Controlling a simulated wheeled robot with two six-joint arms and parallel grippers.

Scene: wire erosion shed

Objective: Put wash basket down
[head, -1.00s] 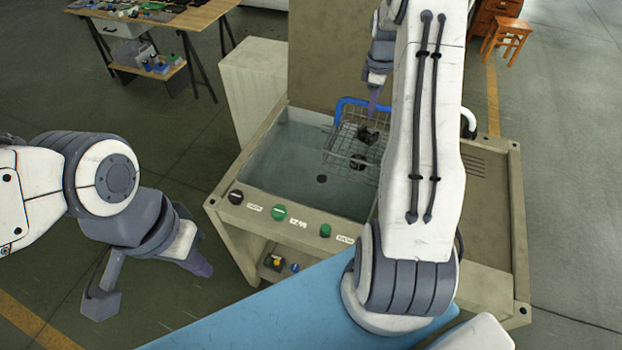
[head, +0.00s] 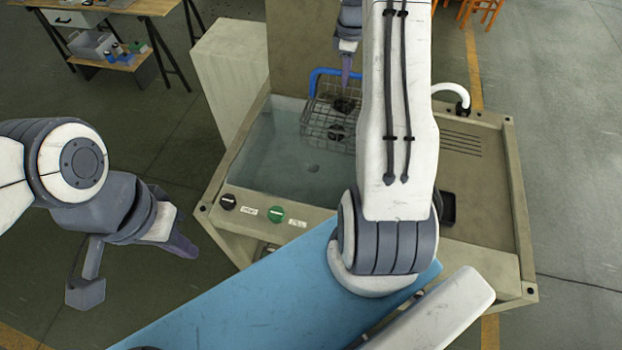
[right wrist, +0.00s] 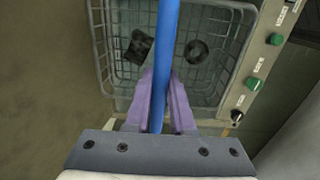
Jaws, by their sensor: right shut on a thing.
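The wash basket (head: 318,128) is a wire basket with a blue handle (head: 316,76) and a few dark parts inside. In the head view it shows over the back of the water tank (head: 265,165); I cannot tell how high it hangs. My right gripper (head: 346,80) is shut on the blue handle. The right wrist view shows the purple fingers (right wrist: 160,105) on either side of the handle (right wrist: 164,50), with the basket (right wrist: 120,75) below. My right arm hides part of the basket's right side. My left gripper (head: 182,246) is left of the station, holding nothing visible; its jaw gap does not show.
The station's front panel has knobs (head: 276,214). A flat beige top (head: 475,180) with slots lies right of the tank, with a white hose (head: 455,92) behind. A pale cabinet (head: 232,70) stands at the back left. A workbench (head: 145,8) is farther back.

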